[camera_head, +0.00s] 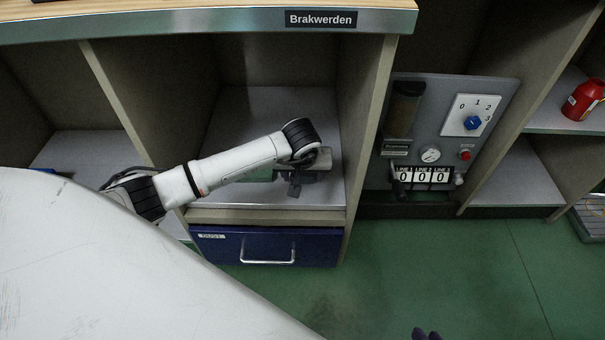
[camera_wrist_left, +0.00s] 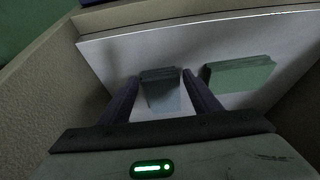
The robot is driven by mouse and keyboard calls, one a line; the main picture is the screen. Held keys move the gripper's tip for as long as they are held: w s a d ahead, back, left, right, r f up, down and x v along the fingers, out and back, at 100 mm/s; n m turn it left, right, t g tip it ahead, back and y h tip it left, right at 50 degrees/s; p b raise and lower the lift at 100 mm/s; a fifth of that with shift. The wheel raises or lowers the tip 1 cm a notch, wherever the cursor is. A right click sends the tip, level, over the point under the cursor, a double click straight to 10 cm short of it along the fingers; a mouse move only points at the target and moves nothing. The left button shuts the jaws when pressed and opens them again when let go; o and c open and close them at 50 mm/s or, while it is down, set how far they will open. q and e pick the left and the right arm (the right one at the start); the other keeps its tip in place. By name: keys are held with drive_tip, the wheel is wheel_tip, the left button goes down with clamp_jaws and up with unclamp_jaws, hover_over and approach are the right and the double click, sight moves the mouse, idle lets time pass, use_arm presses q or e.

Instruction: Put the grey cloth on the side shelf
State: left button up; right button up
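The grey cloth (camera_wrist_left: 160,92) is a small folded stack on the pale floor of a cubby. In the left wrist view it lies between the two dark fingers of my left gripper (camera_wrist_left: 160,76). The fingers are apart, with a narrow gap at the cloth's sides; I cannot tell whether they touch it. In the head view my left gripper (camera_head: 297,184) is low inside the cubby and largely covers the cloth. Two dark purple tips of my right gripper (camera_head: 426,334) show at the bottom edge; the rest is out of frame. Shelves (camera_head: 512,185) stand at the right.
A folded green cloth (camera_wrist_left: 240,75) lies beside the grey one; it shows in the head view (camera_head: 258,175). Cubby walls (camera_head: 362,110) rise close by. A blue drawer (camera_head: 262,247) is below. A gauge panel (camera_head: 440,130) and a red bottle (camera_head: 583,99) are to the right.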

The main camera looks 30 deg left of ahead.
use_arm(q)
drive_tip(key=shift+o, duration=0.9)
